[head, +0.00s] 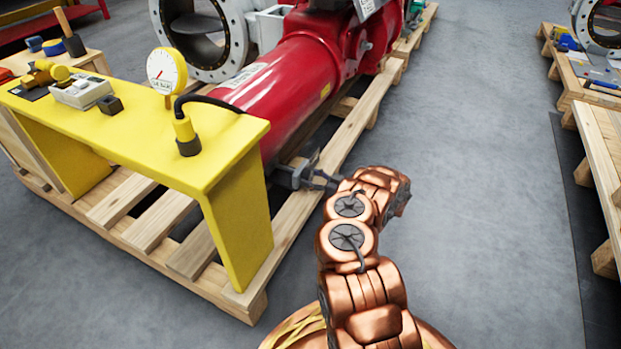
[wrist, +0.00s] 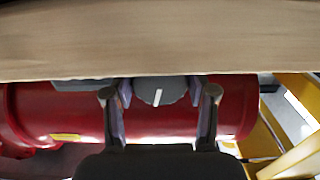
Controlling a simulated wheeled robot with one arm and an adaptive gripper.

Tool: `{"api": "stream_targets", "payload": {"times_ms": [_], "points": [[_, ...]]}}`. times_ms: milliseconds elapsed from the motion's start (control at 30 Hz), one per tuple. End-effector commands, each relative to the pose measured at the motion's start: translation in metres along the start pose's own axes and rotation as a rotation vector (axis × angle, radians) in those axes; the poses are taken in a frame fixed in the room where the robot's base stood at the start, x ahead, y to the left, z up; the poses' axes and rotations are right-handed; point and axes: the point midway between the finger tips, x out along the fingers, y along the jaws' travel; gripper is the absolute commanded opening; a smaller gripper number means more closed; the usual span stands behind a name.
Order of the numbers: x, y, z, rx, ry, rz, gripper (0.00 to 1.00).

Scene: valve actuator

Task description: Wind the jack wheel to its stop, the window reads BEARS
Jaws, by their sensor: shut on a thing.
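The red valve actuator (head: 300,75) lies on a pallet, its long cylinder running toward me; its red body also fills the middle of the wrist view (wrist: 160,122). The jack wheel, a small dark grey part, sits low at the near end of the cylinder in the head view. In the wrist view the wheel (wrist: 157,90) shows a white mark pointing nearly straight along the picture. My gripper (head: 312,178) has its two fingers on either side of the wheel, shut on it (wrist: 160,100). No readable window lettering shows.
A yellow bench (head: 225,140) stands close left of my gripper, carrying a dial gauge (head: 166,72) and a grey box (head: 82,92). A wooden pallet (head: 140,225) lies beneath. Another pallet (head: 600,150) stands at right. Grey floor (head: 470,150) between is clear.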

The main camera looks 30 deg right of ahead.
Motion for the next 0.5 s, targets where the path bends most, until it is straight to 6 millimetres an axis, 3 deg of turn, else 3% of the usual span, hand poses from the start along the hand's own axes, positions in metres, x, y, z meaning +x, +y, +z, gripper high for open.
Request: {"api": "stream_targets", "payload": {"times_ms": [500], "points": [[0.0002,-0.001,-0.0008,0.365,0.002,-0.001,0.22]]}}
